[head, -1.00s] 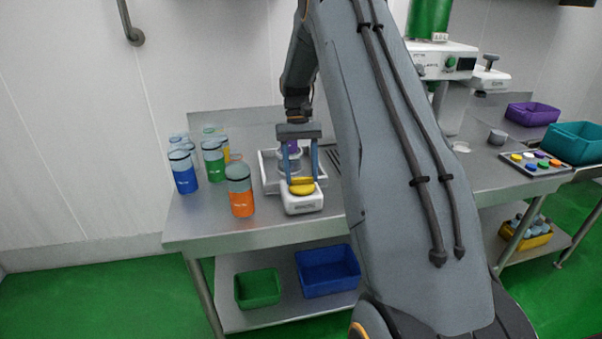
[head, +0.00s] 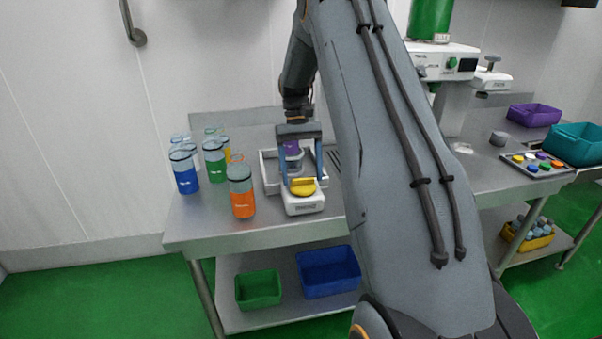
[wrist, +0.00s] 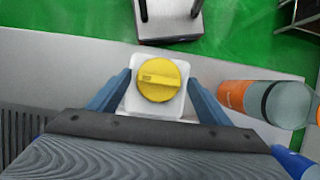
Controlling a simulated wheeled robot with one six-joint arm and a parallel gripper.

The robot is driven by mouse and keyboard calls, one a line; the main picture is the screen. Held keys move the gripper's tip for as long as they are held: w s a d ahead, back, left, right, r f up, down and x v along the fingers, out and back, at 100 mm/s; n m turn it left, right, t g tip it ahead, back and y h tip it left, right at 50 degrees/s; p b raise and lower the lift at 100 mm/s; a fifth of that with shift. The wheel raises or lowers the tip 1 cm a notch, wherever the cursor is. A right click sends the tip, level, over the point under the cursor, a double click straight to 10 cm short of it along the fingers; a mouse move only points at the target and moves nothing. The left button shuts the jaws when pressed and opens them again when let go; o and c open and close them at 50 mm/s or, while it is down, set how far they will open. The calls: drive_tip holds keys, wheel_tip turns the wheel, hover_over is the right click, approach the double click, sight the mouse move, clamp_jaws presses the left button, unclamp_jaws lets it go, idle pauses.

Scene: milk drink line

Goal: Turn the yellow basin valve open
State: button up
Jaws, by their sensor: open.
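The yellow basin valve (head: 303,187) is a round knob with a raised bar on top, set on a white base (head: 304,204) at the front of the basin (head: 269,172). In the wrist view the knob (wrist: 159,80) lies between and beyond my fingers, its bar running nearly left to right across the picture. My gripper (head: 301,177) is open, pointing down, with one blue finger on each side of the knob. No contact between fingers and knob shows.
An orange bottle (head: 241,190) stands close left of the valve, with blue (head: 186,178) and green (head: 214,160) bottles behind. The steel table (head: 200,230) has bare room in front.

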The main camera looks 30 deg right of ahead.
drive_tip(key=b+v, duration=0.2)
drive_tip(key=v, duration=0.5)
drive_tip(key=shift+r+b, duration=0.3)
drive_tip(key=shift+r, duration=0.1)
drive_tip(key=shift+w, duration=0.15)
